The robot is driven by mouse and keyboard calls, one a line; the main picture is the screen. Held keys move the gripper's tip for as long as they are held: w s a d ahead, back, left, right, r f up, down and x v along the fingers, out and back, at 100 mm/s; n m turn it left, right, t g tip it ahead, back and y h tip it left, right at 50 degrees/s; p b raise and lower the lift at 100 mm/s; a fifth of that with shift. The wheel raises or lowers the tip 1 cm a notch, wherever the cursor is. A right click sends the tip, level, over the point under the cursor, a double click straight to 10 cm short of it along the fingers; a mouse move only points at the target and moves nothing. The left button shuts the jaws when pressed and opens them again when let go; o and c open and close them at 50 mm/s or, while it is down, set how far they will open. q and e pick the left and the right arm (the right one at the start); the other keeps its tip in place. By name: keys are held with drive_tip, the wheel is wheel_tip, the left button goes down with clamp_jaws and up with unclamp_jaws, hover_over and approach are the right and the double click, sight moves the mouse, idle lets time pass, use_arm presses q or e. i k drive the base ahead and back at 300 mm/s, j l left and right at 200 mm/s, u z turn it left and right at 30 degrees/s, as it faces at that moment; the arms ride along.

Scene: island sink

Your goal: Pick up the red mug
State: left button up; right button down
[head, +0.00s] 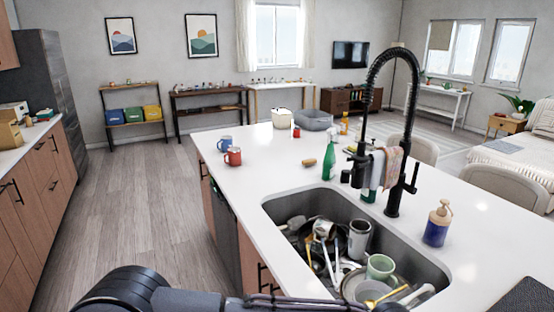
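The red mug (233,156) stands upright on the white island counter, near its left edge. A blue mug (224,143) stands just behind it and slightly to the left. Part of my arm shows along the bottom of the head view, coming in from the left. Neither of my grippers is visible in this view, so I cannot see whether either is open or shut. Nothing touches the red mug.
The island counter (285,168) has a sink (431,269) full of dishes, with a tall black faucet (394,190). A green bottle (329,160), a brown object (309,162) and a soap dispenser (437,225) stand around it. The counter right of the red mug is clear.

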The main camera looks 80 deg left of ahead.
sight(234, 154)
drive_tip(key=l+u, duration=0.2)
drive_tip(key=u, duration=1.85)
drive_tip(key=i+j+u, duration=0.1)
drive_tip(key=u, duration=0.9)
drive_tip(key=i+j+u, duration=0.1)
drive_tip(key=i+u, duration=0.4)
drive_tip(key=u, duration=0.2)
drive_tip(key=i, duration=2.5)
drive_tip(key=i+z, duration=0.1)
drive_tip(key=i, duration=0.6)
drive_tip(key=i+j+z, duration=0.1)
drive_tip(key=i, duration=0.65)
drive_tip(key=i+j+z, duration=0.1)
drive_tip(key=i, duration=0.6)
drive_tip(key=i+j+z, duration=0.15)
drive_tip(key=z, duration=2.15)
